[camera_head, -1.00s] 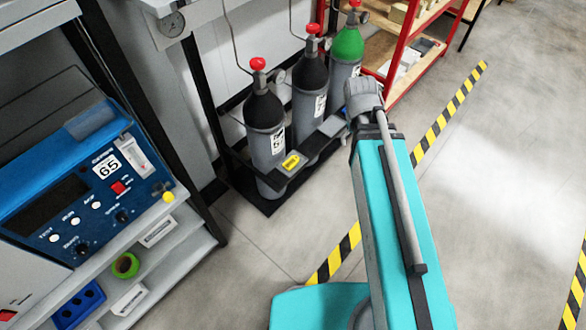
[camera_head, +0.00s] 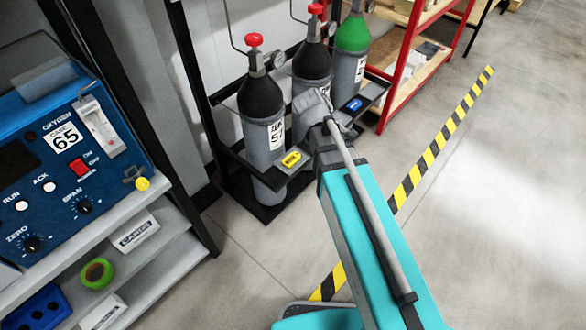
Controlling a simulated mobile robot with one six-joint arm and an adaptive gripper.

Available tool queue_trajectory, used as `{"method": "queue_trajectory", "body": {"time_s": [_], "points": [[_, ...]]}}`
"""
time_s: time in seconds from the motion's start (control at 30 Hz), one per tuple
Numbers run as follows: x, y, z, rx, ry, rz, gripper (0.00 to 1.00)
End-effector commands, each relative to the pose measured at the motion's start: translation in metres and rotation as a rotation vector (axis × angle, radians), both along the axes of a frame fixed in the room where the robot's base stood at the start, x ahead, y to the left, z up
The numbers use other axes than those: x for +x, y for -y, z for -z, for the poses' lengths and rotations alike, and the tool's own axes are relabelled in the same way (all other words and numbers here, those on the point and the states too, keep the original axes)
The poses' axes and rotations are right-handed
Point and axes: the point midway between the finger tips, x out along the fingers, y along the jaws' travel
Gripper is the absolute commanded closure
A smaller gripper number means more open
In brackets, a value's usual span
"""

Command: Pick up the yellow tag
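The yellow tag (camera_head: 291,159) lies on the grey front bar of the gas cylinder rack, in front of the leftmost cylinder (camera_head: 262,128). It is a small bright yellow piece with dark marking. My teal arm (camera_head: 375,240) reaches up from the bottom edge, and its grey joint (camera_head: 312,112) is just right of and above the tag in the picture. The tag is in full view and apart from the arm in the picture.
A blue tag (camera_head: 354,104) sits further right on the rack bar. Two more cylinders stand behind. A blue analyser (camera_head: 65,145) labelled 65 is on the left, above a shelf with a green roll (camera_head: 97,273). A red-framed shelf (camera_head: 405,65) stands at the back.

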Motion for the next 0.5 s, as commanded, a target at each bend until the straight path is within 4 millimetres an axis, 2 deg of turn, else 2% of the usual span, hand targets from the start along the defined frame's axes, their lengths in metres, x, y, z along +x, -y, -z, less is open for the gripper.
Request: {"method": "queue_trajectory", "body": {"time_s": [0.03, 0.5], "points": [[0.004, -0.006, 0.019, -0.021, -0.002, -0.034, 0.00], [0.030, -0.053, 0.091, -0.240, -0.040, -0.348, 0.00]]}}
